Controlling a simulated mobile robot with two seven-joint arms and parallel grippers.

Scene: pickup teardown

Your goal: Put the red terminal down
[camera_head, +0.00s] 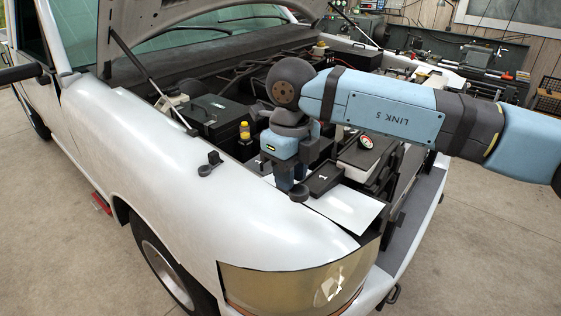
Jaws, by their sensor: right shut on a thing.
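My right gripper (291,184) points down over the front edge of the engine bay, just above the white fender. It is shut on the terminal (299,193), of which only a dark, rounded end shows beside the fingertips. No red shows on that end; the fingers hide the rest, and I cannot tell whether it touches the surface below. A similar black terminal (209,164) lies on the white fender to the left, apart from the gripper. My left gripper is not in view.
The white fender (190,205) has free room left of and in front of the gripper.

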